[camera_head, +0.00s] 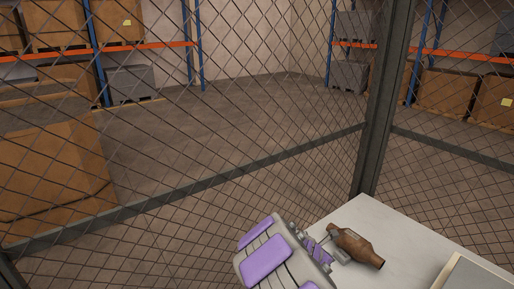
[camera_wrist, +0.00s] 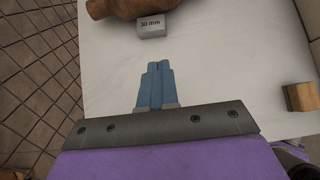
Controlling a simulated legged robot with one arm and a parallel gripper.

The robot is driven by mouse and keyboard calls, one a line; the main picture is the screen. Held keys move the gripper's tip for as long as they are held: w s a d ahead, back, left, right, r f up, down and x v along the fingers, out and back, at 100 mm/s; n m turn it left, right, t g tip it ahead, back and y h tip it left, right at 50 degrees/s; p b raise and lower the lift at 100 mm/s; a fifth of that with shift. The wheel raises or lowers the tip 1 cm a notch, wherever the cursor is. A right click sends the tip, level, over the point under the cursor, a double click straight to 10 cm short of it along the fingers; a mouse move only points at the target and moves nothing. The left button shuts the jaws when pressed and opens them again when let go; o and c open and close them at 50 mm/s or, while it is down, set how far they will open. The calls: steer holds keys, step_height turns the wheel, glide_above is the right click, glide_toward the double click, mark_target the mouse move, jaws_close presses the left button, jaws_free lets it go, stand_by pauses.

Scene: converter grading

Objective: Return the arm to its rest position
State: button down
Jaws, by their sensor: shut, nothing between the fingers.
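My gripper (camera_wrist: 158,68) shows in the wrist view with its two blue fingers shut together and nothing between them. It is over the white tabletop (camera_wrist: 225,65), its tips pointing toward a grey block marked "30 mm" (camera_wrist: 151,27), with a gap between in the picture. A brown converter (camera_wrist: 122,8) lies just beyond that block, cut off by the top edge. In the head view, my purple and grey arm reaches over the near left side of the table, beside the brown converter (camera_head: 356,247). My fingertips are hard to make out there.
A wire mesh fence (camera_head: 230,150) with a dark post (camera_head: 378,110) stands close behind the table (camera_head: 365,208). A tan block (camera_wrist: 300,97) sits at the right in the wrist view. A pale-rimmed tray or panel (camera_head: 447,272) is at the table's right. Shelving with boxes stands beyond the fence.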

steer(key=s+d+r+m+g, duration=0.2)
steer(key=s+r+m, duration=0.5)
steer(key=s, duration=0.2)
steer(key=s+d+r+m+g, duration=0.2)
steer(key=s+r+m, duration=0.45)
steer(key=s, duration=0.25)
steer(key=s+a+m+g+y, duration=0.1)
steer(key=s+a+m+y, duration=0.2)
steer(key=s+a+m, duration=0.2)
steer(key=s+a+r+m+g+y+b, duration=0.1)
steer(key=s+a+m+y, duration=0.3)
steer(key=s+a, duration=0.7)
steer(key=s+m+g, duration=0.1)
steer(key=s, duration=0.8)
steer(key=shift+y, duration=0.3)
steer(key=shift+s+m, duration=0.1)
steer(key=shift+m, duration=0.15)
